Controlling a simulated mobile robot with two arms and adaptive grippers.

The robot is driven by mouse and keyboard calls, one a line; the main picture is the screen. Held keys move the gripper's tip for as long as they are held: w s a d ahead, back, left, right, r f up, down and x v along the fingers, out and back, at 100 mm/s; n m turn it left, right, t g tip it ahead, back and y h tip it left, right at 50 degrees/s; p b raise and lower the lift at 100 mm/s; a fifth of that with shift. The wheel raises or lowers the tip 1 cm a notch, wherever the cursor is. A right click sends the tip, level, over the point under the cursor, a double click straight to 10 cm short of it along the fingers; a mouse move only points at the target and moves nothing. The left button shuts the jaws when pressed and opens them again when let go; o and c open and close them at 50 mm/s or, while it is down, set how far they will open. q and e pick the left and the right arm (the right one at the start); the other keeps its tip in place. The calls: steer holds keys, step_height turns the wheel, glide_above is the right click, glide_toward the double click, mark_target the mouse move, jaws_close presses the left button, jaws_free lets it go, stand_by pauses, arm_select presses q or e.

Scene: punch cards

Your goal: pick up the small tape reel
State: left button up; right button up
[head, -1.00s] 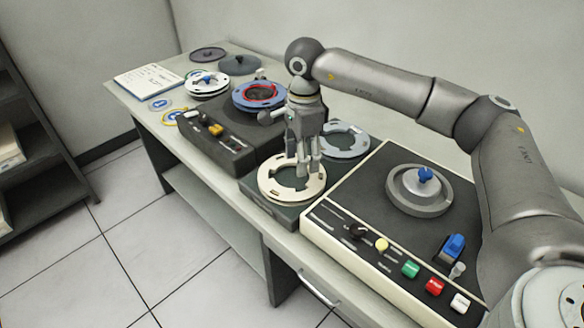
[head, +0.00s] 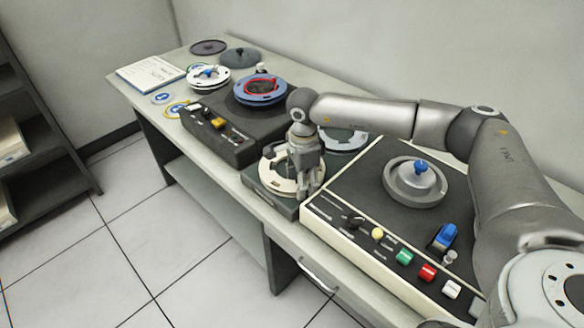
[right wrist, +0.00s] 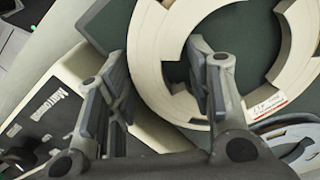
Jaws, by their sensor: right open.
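A cream tape reel (head: 268,180), a flat notched ring, lies on a dark green box in the middle of the table. It fills the upper part of the right wrist view (right wrist: 150,60). A grey-blue reel (head: 346,141) lies just behind it, partly hidden by my arm. Which of the two is the small one I cannot tell for sure. My right gripper (head: 307,193) points down at the cream reel's right side, open. In the right wrist view its fingers (right wrist: 160,65) appear on either side of the rim; contact cannot be told. My left gripper is out of view.
A cream-edged console (head: 330,226) with knobs and coloured buttons stands close on the right. A dark machine (head: 225,140) with a blue reel (head: 260,90) stands left. White reels (head: 208,78), dark discs and a notebook (head: 150,74) lie farther left.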

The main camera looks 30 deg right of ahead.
steer(key=shift+c, duration=1.1)
steer(key=shift+r, duration=0.1)
steer(key=c, duration=0.7)
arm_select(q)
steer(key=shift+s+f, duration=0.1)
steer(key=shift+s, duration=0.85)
arm_select(e)
steer(key=shift+r, duration=0.1)
steer(key=shift+r+b, duration=0.35)
steer(key=shift+r, duration=0.25)
arm_select(q)
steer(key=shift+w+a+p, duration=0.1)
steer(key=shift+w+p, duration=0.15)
steer(key=shift+p, duration=0.1)
arm_select(e)
steer(key=s+a+r, duration=0.3)
steer(key=s+r, duration=0.3)
steer(key=r, duration=0.3)
steer(key=s+a+r, duration=0.3)
steer(key=s+r, duration=0.3)
steer(key=r, duration=0.3)
steer(key=shift+s+a+r, duration=0.15)
steer(key=shift+s+r, duration=0.15)
